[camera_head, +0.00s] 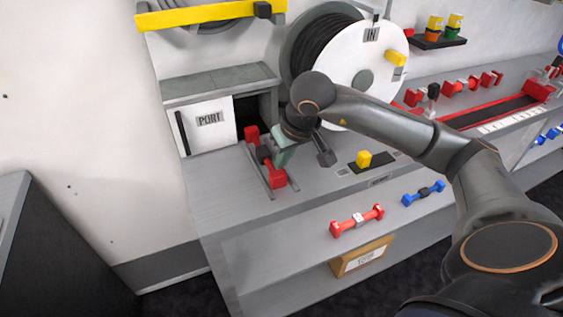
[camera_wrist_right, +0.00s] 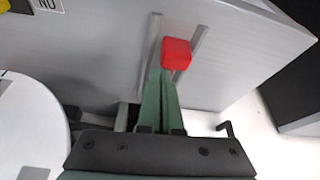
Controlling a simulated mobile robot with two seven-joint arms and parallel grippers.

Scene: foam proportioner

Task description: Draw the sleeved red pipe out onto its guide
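The red pipe (camera_head: 278,177) has red block ends and a dark sleeve (camera_head: 264,155) around its middle. It lies between two thin grey guide rails (camera_head: 256,171) on the counter, in front of the PORT cabinet. My right gripper (camera_head: 277,162) reaches down to the sleeve. In the right wrist view its green fingers (camera_wrist_right: 166,80) are close together, apparently shut on the sleeved part, with the near red end (camera_wrist_right: 176,54) just past their tips. The fingers hide the sleeve and the other end there. My left gripper is not in view.
The PORT cabinet (camera_head: 209,124) and a white-faced hose reel (camera_head: 341,63) stand behind. A red pipe piece (camera_head: 357,221) and a blue one (camera_head: 423,193) are on the counter's front. Bare counter lies left of the rails.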

